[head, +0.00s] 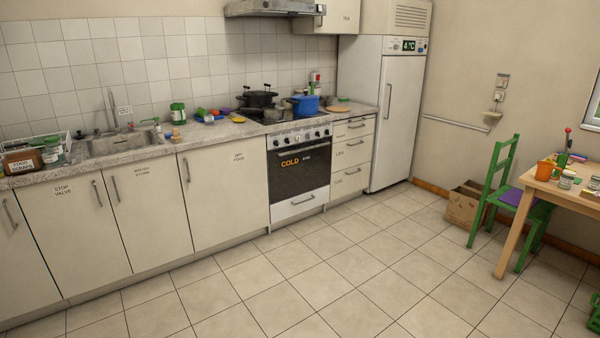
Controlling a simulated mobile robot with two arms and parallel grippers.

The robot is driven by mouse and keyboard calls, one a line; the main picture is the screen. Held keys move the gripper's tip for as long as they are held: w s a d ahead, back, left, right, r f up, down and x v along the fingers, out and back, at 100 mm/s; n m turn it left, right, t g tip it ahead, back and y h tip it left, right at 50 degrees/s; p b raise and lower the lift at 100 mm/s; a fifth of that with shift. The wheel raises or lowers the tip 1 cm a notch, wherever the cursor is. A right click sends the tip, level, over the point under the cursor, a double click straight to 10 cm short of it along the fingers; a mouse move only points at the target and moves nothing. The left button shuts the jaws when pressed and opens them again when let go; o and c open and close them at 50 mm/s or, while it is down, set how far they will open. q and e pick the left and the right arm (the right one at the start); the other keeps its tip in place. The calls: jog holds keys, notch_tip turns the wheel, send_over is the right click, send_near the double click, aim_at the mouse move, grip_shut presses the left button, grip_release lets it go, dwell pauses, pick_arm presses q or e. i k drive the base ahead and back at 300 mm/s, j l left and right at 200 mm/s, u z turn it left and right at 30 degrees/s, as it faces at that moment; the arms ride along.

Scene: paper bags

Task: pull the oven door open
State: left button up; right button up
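The oven (299,170) is built into the counter row, left of the drawers, in the head view. Its dark glass door (300,174) looks shut and carries lettering that reads "COLD". A light handle bar (300,148) runs along the top of the door, below a row of knobs (300,136). A white drawer front (299,205) lies under the door. Neither of my grippers is in view. Nothing stands in front of the oven.
The tiled floor (260,275) before the oven is clear. A pot (258,97) and a blue pot (306,105) stand on the hob. A green chair (502,190), wooden table (515,208) and paper bag (463,206) stand at the right, near the white fridge (385,110).

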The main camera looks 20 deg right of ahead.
aim_at(294, 170)
jog(key=i+l+z, duration=0.3)
jog(key=i, duration=0.2)
jog(key=i+z, duration=0.25)
jog(key=i, duration=0.3)
